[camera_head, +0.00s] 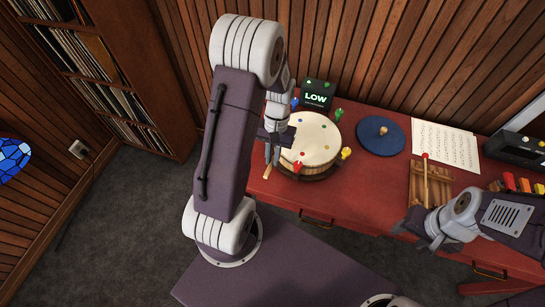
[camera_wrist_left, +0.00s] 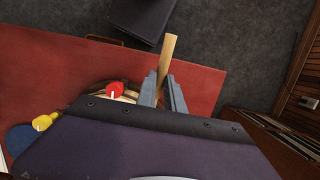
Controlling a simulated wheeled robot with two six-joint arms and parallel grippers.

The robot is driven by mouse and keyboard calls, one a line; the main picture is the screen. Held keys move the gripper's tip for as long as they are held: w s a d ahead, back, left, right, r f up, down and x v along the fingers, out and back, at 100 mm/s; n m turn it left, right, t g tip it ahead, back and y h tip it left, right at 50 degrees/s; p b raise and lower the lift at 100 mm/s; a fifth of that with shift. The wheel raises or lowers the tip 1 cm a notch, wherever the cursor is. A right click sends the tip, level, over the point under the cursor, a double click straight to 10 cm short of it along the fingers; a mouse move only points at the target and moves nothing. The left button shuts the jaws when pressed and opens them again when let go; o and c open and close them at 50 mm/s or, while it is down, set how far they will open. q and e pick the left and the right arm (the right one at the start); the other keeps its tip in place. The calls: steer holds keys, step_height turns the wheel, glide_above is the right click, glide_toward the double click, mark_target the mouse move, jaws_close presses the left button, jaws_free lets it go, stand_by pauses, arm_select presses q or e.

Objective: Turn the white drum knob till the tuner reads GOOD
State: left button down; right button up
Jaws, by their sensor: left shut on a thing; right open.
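A round wooden drum (camera_head: 312,143) with a pale top stands on the red table. Blue (camera_head: 294,102), green (camera_head: 339,113), yellow (camera_head: 347,152) and red (camera_head: 298,166) knobs show around its rim; I cannot make out a white one. The tuner (camera_head: 316,95) behind it reads LOW. My left gripper (camera_head: 271,156) is at the drum's left side, shut on a light wooden stick (camera_wrist_left: 167,55) that sticks out past its fingers. The red knob (camera_wrist_left: 115,89) is beside the fingers in the left wrist view. My right gripper (camera_head: 428,233) is open and empty at the table's front.
Right of the drum are a blue round pad (camera_head: 380,135), a sheet of music (camera_head: 447,146), a wooden slatted tray (camera_head: 432,186) with a red-tipped stick, and a dark device (camera_head: 515,148). Record shelves (camera_head: 110,80) stand at left. The table's front left edge is clear.

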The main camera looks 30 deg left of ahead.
arm_select(q)
steer(key=shift+f, duration=0.1)
steer(key=b+x, duration=0.2)
steer(key=x, duration=0.1)
steer(key=shift+w+a, duration=0.1)
steer(key=shift+w, duration=0.2)
steer(key=p+v, duration=0.3)
steer(key=s+p+v, duration=0.1)
steer(key=p+v, duration=0.2)
steer(key=shift+s+r, duration=0.15)
steer(key=shift+r, duration=0.3)
steer(key=shift+f, duration=0.2)
steer(key=w+d+m+b, duration=0.2)
steer(key=w+d+b, duration=0.1)
steer(key=d, duration=0.3)
steer(key=shift+w+r+m+y, duration=0.3)
steer(key=shift+w+m, duration=0.1)
steer(key=shift+w, duration=0.15)
steer(key=shift+d+f, duration=0.1)
